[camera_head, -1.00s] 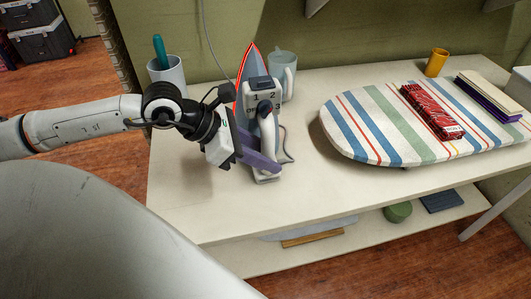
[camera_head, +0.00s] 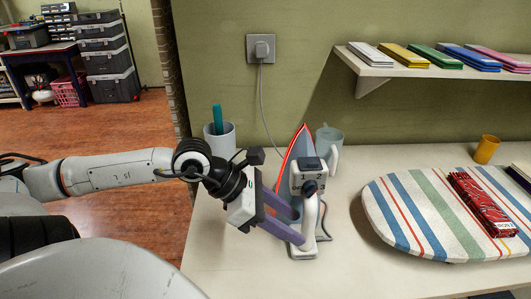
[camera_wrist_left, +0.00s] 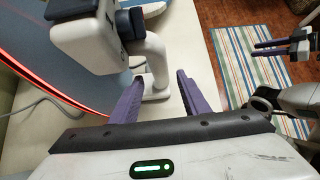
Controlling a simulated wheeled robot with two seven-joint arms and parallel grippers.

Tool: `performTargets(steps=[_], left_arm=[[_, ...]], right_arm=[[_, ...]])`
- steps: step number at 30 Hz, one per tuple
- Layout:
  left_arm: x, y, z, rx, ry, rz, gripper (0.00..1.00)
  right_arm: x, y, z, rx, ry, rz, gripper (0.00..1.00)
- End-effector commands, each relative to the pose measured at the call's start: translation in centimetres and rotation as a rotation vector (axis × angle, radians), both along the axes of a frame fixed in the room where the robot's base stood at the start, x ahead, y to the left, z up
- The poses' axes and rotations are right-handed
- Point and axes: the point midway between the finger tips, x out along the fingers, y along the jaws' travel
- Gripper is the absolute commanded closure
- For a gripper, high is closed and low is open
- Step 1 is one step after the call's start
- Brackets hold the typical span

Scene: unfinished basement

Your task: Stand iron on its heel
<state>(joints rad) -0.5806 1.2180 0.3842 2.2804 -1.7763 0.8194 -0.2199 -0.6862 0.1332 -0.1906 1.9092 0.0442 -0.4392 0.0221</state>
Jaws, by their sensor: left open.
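The iron (camera_head: 310,182) stands upright on its heel on the white table, its pointed tip up and its red-edged soleplate facing the wall. Its grey and white body and handle also show in the wrist view (camera_wrist_left: 155,62). My left gripper (camera_head: 298,226) is open, its purple fingers pointing at the lower handle from the left. In the wrist view the handle's lower end shows between and beyond the fingers; I cannot tell whether they touch it. My right gripper (camera_wrist_left: 252,49) appears at the upper right of the wrist view, empty, its two fingers apart.
A cup with a teal-handled item (camera_head: 220,140) and a grey mug (camera_head: 329,150) stand behind the iron. The iron's cord runs to a wall socket (camera_head: 261,49). Bare tabletop lies in front.

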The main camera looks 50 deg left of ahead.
Motion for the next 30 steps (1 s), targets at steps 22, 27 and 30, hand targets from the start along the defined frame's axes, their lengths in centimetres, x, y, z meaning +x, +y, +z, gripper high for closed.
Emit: performTargets(steps=[22,27,30], left_arm=[[-3.9,3.2,5.0,0.000,0.000,-0.001,0.58],[-3.8,3.2,5.0,0.000,0.000,-0.001,0.58],[-3.8,3.2,5.0,0.000,0.000,-0.001,0.58]], right_arm=[[0.0,-0.1,1.1,-0.002,0.000,0.001,0.69],[0.0,-0.1,1.1,-0.002,-0.001,0.001,0.69],[0.0,-0.1,1.2,-0.001,-0.001,0.001,0.69]])
